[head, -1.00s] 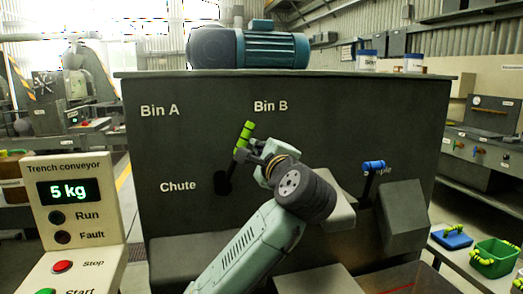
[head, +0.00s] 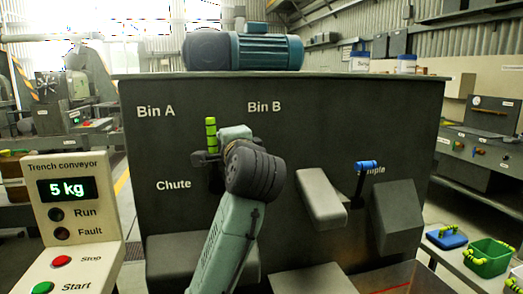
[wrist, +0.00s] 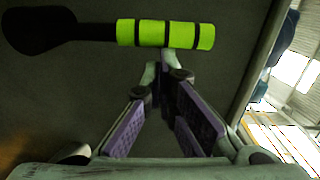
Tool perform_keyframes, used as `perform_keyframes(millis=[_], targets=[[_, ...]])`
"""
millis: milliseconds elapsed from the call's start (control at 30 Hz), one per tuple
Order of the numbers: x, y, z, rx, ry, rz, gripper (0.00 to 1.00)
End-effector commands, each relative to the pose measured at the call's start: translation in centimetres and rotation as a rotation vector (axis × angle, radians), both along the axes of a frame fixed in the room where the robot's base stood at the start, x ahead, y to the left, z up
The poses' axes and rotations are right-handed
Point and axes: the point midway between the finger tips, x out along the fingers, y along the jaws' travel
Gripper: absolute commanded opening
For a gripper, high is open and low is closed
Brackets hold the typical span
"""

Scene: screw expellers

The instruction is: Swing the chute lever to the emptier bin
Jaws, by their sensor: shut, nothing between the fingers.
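The chute lever (head: 211,133) has a lime green grip with dark bands and now stands about upright, between the Bin A and Bin B labels. In the wrist view its grip (wrist: 165,34) lies across the top, with the dark shaft running left to a rounded pivot. My gripper (head: 207,158) is at the lever, just below the green grip; my arm hides the lower shaft and pivot. In the wrist view the fingertips (wrist: 164,72) are together and empty, close to the grip's underside. I cannot tell whether they touch it.
The dark machine panel (head: 300,130) is right behind the lever. A grey block (head: 320,198) and a blue-handled lever (head: 366,165) stick out to the right. The conveyor console (head: 75,200), reading 5 kg, stands at left. A green crate (head: 490,258) is at far right.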

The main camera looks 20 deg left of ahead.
Motion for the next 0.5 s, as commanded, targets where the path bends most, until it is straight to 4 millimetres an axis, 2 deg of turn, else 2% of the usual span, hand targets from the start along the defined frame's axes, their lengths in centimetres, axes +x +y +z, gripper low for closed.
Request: perform_keyframes(millis=[100,200,500], targets=[[-0.5,1.9,0.2,-0.083,-0.054,0.001,0.00],[-1.0,2.9,0.3,-0.142,-0.095,0.001,0.00],[-2.1,4.5,0.2,-0.266,-0.180,0.000,0.00]])
